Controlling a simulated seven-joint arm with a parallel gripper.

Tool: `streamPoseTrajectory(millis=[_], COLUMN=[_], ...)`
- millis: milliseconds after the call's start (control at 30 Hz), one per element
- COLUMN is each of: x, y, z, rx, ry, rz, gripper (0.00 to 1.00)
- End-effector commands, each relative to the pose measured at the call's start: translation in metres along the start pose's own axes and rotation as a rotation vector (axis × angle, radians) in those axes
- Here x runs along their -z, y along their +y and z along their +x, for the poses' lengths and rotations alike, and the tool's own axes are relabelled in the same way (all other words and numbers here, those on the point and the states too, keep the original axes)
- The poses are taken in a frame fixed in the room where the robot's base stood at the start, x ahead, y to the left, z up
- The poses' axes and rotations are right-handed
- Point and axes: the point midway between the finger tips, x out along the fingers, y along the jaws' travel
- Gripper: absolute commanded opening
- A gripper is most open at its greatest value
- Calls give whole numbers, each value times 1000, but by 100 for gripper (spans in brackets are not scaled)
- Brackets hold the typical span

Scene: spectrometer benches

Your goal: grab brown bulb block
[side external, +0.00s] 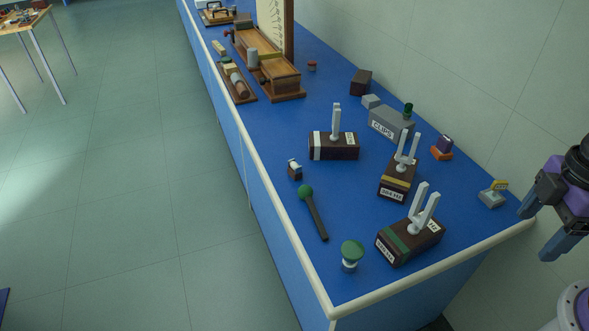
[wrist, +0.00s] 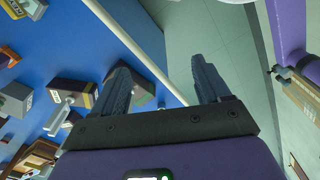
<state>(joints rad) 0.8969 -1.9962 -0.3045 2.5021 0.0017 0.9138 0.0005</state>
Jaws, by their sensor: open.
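A small brown block with a pale, rounded bulb-like top (side external: 295,170) stands near the left edge of the blue bench in the side view. I take it to be the brown bulb block; I cannot pick it out in the wrist view. My gripper (side external: 551,224) is at the far right of the side view, off the bench's right corner and well apart from the block. Its two fingers are spread with nothing between them, as the wrist view also shows (wrist: 162,82).
A green-knobbed rod (side external: 315,215), a green-topped knob (side external: 351,254) and a grey CLIPS box (side external: 391,123) are nearby. A wall runs behind the bench.

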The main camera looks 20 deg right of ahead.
Motion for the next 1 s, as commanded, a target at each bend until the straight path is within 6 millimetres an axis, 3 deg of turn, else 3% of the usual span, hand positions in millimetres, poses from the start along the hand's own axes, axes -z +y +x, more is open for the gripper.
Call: streamPoseTrajectory(millis=[167,433,467,767,1000], x=[1,3,6,50,109], y=[0,0,0,6,25], z=[-5,-54,-52,-53,-54], rx=[0,0,13,160,334], ry=[3,9,-3,-49,-94], rz=[0,-1,32,376,771], gripper=[76,76,76,76,76])
